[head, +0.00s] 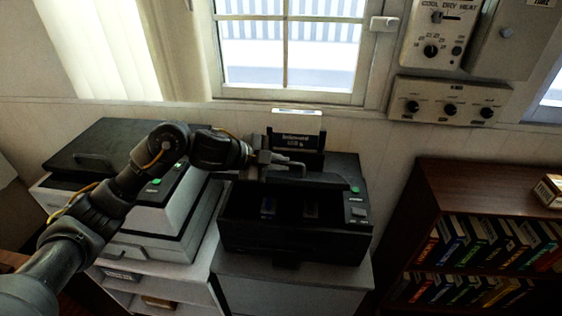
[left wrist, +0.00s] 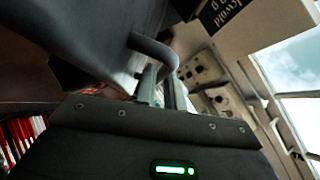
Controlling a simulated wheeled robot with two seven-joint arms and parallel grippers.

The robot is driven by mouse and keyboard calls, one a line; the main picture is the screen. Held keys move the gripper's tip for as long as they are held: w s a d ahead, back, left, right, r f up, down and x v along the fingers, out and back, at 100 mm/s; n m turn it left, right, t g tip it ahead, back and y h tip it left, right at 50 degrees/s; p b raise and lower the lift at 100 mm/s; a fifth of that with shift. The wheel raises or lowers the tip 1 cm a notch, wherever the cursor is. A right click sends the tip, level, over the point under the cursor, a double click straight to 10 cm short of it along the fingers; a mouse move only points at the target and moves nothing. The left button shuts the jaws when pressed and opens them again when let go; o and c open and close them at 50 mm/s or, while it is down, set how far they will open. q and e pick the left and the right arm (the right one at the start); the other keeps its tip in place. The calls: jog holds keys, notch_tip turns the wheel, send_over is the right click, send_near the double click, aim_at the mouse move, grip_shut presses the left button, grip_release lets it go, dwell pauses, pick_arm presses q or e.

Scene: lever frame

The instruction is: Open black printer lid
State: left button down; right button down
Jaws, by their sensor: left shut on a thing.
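The black printer (head: 290,238) stands on a light cabinet at the middle of the head view. Its front is uncovered, and two small cartridge-like parts show in its dark interior. The black lid looks raised toward the back, partly hidden by my arm; its dark surface (left wrist: 85,35) fills the upper left of the left wrist view. Its bar handle (head: 296,168) also shows in the left wrist view (left wrist: 155,47). My left gripper (head: 274,160) is at the handle's left end, and its fingers (left wrist: 163,88) are shut on the handle. My right gripper is not in view.
A second, grey and black printer (head: 150,215) stands left, beneath my left arm. A brown bookcase (head: 480,205) is at right. Control panels (head: 450,105) hang on the wall.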

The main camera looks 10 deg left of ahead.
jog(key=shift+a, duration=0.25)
pick_arm(q)
jog(key=c, duration=1.8)
grip_release()
jog(key=shift+a, duration=0.1)
jog(key=shift+o, duration=0.2)
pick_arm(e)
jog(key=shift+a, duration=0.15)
